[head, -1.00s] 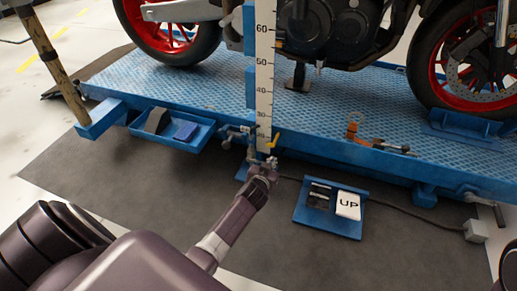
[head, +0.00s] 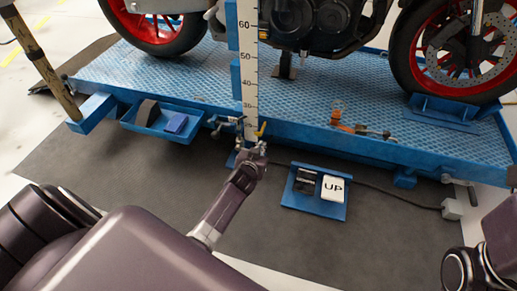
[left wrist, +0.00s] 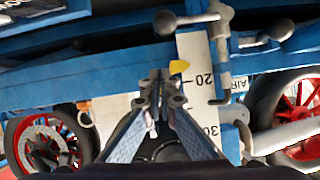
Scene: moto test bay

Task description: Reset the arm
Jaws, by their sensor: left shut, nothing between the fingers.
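My left gripper (head: 256,150) is in front of the blue lift's near edge, just below the foot of the upright white scale (head: 250,90). Its fingers are together with nothing between them. In the left wrist view the closed fingertips (left wrist: 160,84) point at the blue frame, beside a yellow pointer (left wrist: 180,67) and the scale near its 20 mark. The yellow pointer also shows in the head view (head: 262,129), just above the fingertips. I cannot tell whether the fingers touch anything. A dark part of my right arm shows at the lower right edge; its gripper is out of view.
A motorcycle stands on the blue lift platform (head: 180,75). A blue tray (head: 147,128) hangs at its left front. A blue pedal plate (head: 317,206) with a white UP pad (head: 333,188) lies on the dark mat, right of my gripper. The mat (head: 110,175) is clear at left.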

